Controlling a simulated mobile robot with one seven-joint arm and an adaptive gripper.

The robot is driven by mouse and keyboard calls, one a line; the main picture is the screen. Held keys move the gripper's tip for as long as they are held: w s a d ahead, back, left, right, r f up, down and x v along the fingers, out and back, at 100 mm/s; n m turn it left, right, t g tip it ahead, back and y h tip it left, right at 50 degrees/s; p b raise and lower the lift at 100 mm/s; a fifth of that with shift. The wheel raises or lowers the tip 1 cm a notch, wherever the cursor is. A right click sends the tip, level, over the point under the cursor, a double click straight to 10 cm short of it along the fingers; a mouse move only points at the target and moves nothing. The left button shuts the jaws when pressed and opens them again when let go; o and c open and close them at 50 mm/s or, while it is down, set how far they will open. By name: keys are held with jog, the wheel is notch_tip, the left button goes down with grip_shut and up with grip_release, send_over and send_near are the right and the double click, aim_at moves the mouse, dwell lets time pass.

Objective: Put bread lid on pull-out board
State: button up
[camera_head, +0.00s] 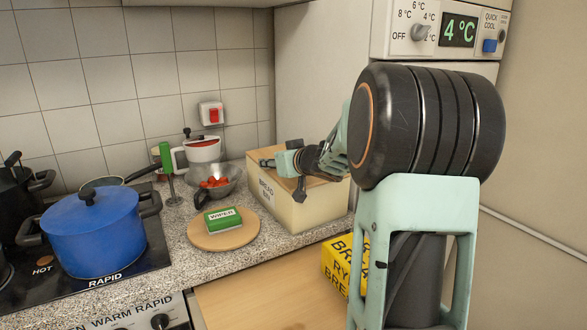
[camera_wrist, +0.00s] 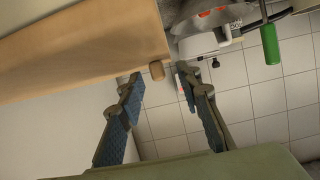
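The bread bin (camera_head: 285,205) is a cream box marked "BREAD BIN" on the counter. Its wooden lid (camera_head: 262,153) lies on top, partly hidden by my arm. In the wrist view the lid (camera_wrist: 80,45) fills the upper left, with a small round wooden knob (camera_wrist: 156,71) at its edge. My gripper (camera_head: 282,176) is over the lid; in the wrist view its fingers (camera_wrist: 158,85) are wide apart. The knob appears between the fingertips, with no clear contact. The pull-out board (camera_head: 255,300) is a wooden surface below the counter, extended and partly cropped.
A yellow rye bread pack (camera_head: 338,262) sits at the board's right, partly behind my arm. A round wooden board (camera_head: 212,240) holds a green wipes pack (camera_head: 222,219). A steel bowl (camera_head: 215,185) and blue pot (camera_head: 90,235) stand left. The board's left part is clear.

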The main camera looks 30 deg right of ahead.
jog(key=shift+w+d+f, duration=0.1)
jog(key=shift+w+f, duration=0.05)
jog(key=shift+w, duration=0.4)
grip_shut()
